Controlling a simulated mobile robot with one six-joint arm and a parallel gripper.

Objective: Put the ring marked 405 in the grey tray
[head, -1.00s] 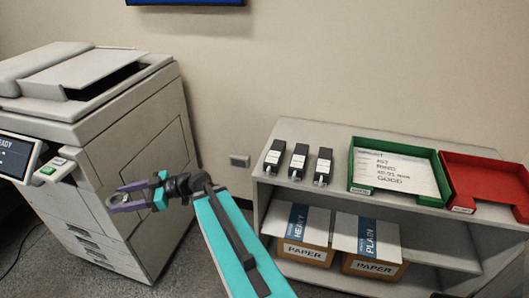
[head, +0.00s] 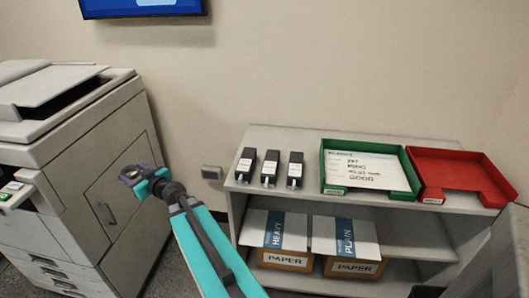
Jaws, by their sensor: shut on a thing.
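No ring marked 405 can be read in this view, and no grey tray is in view.
A copier (head: 75,165) stands at the left. A shelf unit (head: 300,203) carries several black cartridges (head: 270,167), a green tray (head: 395,193) with a sheet, and a red tray (head: 465,172). Paper boxes (head: 285,262) are below. A grey edge (head: 505,255) stands at the lower right.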

